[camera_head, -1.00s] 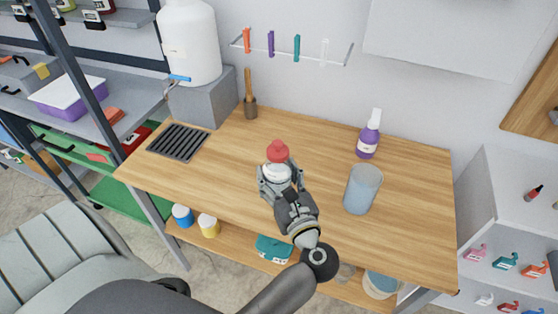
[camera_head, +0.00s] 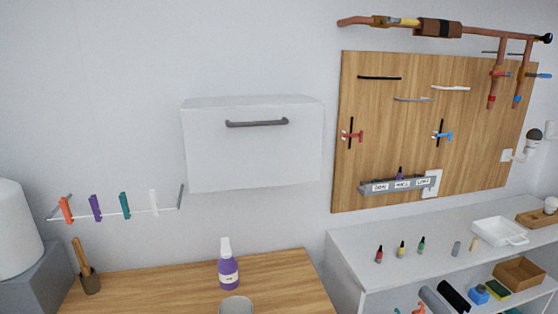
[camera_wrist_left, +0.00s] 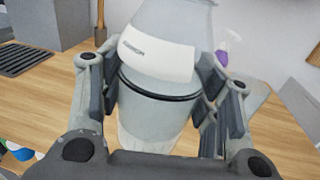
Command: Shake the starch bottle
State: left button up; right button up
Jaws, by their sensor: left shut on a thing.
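A pale translucent bottle (camera_wrist_left: 158,112) with a white label and a dark ring fills the middle of the left wrist view. I take it for the starch bottle; its label print is too small to read, and its top is cut off by the picture edge. My left gripper (camera_wrist_left: 155,88) is shut on its sides, one finger at each side. The bottle is above the wooden table (camera_wrist_left: 55,100); I cannot tell if it touches it.
A wooden-handled tool in a holder (camera_head: 88,280) stands at the left. A wall cabinet (camera_head: 252,150) and peg rail (camera_head: 120,214) hang above. A grey shelf (camera_head: 400,235) stands right.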

pick_arm(q)
jog(key=s+d+m+t+h, duration=0.1)
jog(key=s+d+m+h, duration=0.1)
jog(key=d+m+h, duration=0.3)
jog(key=a, duration=0.1)
jog(key=a+h, duration=0.1)
jog(key=a, duration=0.1)
jog(key=a+h, duration=0.1)
jog(key=shift+s+a+r+b, duration=0.15)
jog(key=shift+s+a+b, duration=0.15)
jog(key=shift+s+a, duration=0.1)
jog(key=d, duration=0.5)
jog(key=a, duration=0.4)
jog(key=shift+a, duration=0.3)
jog(key=shift+d, duration=0.3)
jog(key=shift+w+a, duration=0.1)
jog(key=shift+a, duration=0.15)
jog(key=shift+n, duration=0.3)
jog(key=d, duration=0.4)
jog(key=shift+d, duration=0.15)
